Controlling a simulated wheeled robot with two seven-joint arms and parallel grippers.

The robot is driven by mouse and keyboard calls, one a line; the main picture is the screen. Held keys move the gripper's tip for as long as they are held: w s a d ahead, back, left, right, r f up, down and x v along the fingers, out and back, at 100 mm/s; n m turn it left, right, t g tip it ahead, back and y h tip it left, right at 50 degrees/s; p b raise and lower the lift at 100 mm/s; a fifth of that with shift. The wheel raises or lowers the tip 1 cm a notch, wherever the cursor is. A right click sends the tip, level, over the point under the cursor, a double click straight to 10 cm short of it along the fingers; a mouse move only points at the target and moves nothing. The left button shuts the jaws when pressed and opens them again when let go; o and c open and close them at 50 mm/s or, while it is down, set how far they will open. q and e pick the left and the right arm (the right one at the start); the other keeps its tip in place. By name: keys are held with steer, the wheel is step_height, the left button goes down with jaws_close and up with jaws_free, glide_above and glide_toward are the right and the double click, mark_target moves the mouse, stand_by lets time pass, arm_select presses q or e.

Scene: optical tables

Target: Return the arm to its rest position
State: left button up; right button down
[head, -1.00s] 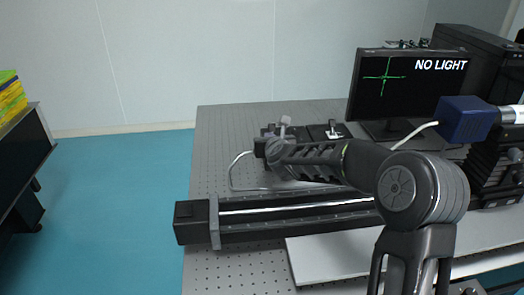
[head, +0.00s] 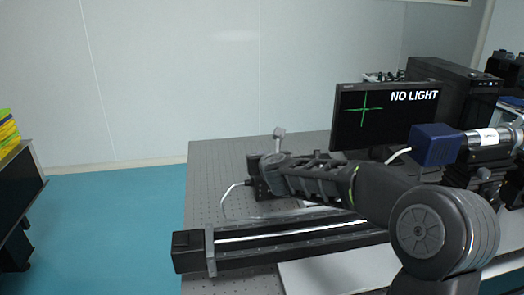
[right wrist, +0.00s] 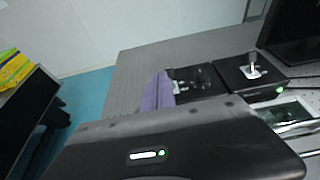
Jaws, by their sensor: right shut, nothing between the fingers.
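My right arm comes in from the lower right of the head view and reaches left over the optical table (head: 215,185). Its gripper (head: 279,133) is at the far end of the arm, above the back part of the table, with its slim greyish fingers standing up. In the right wrist view, the purple-grey fingers (right wrist: 158,92) show close together beyond the dark gripper housing, shut and empty. They appear in front of or beside a black knob box (right wrist: 195,82); I cannot tell the gap. My left arm and gripper are in neither view.
A long black linear rail (head: 190,252) lies below my forearm. A monitor (head: 385,117) reading NO LIGHT and a blue-ended instrument (head: 434,145) stand at right. A black box with a toggle (right wrist: 252,66) is near the gripper. Open floor (head: 105,215) lies left.

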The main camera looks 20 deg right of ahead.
steer(key=shift+s+r, duration=0.2)
steer(key=shift+r, duration=0.45)
